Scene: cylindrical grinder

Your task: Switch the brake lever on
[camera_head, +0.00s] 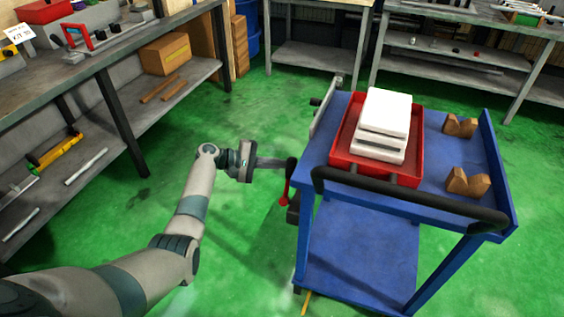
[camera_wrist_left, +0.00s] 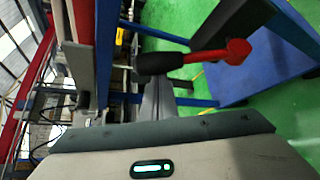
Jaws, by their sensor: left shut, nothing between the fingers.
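The brake lever (camera_head: 285,190) is on the near left side of the blue cart (camera_head: 345,250). It has a black grip at the top and a red arm with a rounded red end hanging below. In the left wrist view the lever (camera_wrist_left: 212,55) lies across the picture, black grip to the left and red end to the right. My left gripper (camera_head: 284,163) comes from the left with its fingers shut and empty. Its fingertips (camera_wrist_left: 158,84) are right at the black grip; I cannot tell whether they touch it. My right gripper is not in view.
The cart carries a red tray (camera_head: 336,155) with white blocks (camera_head: 384,112) and two wooden V-shaped blocks (camera_head: 467,183). A black push handle (camera_head: 410,200) runs along its near edge. A grey workbench (camera_head: 110,65) stands at the left. Green floor between is clear.

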